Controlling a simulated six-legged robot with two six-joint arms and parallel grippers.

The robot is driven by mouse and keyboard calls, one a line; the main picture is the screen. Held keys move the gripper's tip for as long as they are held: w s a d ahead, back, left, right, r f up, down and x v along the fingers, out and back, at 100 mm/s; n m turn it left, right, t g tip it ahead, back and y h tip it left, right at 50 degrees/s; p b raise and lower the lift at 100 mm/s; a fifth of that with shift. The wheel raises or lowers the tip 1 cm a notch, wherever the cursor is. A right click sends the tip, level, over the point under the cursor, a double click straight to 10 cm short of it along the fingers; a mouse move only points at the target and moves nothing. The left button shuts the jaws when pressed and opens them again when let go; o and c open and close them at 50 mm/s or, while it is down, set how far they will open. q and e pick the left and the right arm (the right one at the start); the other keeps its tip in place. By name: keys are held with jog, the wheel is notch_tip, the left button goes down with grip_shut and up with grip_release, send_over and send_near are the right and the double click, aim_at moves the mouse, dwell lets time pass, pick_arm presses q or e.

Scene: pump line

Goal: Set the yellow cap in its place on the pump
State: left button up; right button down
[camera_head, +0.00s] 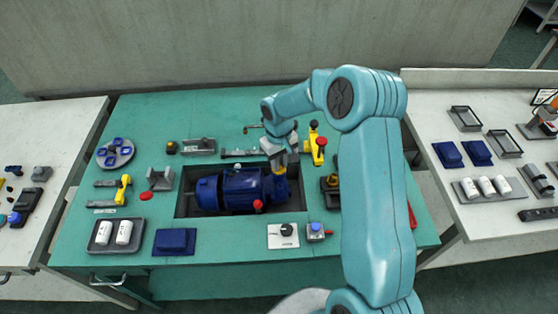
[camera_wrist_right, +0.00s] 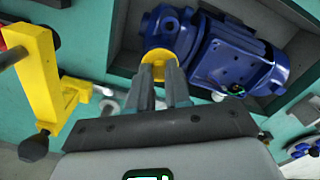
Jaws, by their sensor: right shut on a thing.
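The blue pump (camera_head: 232,190) lies in a sunken bay in the green bench top. It also shows in the wrist view (camera_wrist_right: 235,62), with its rounded housing at the left end. My right gripper (camera_head: 279,160) reaches down over the pump's right end. In the wrist view its fingers (camera_wrist_right: 157,78) are shut on the yellow cap (camera_wrist_right: 156,54). The cap is at the edge of the pump's round housing. I cannot tell whether it touches the pump, and the fingers partly hide it. My left gripper is not in view.
A yellow clamp with a red knob (camera_head: 317,143) stands right of the bay, and it fills the left of the wrist view (camera_wrist_right: 40,80). A grey bracket (camera_head: 160,178) stands left of the bay. A tray of white cylinders (camera_head: 97,247) lies front left.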

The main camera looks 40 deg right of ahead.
jog(key=shift+f+b, duration=0.15)
jog(key=shift+b, duration=0.15)
dwell(0.6)
jog(key=c, duration=1)
grip_release()
jog(key=shift+r+p, duration=1.9)
jog(key=shift+r, duration=1.15)
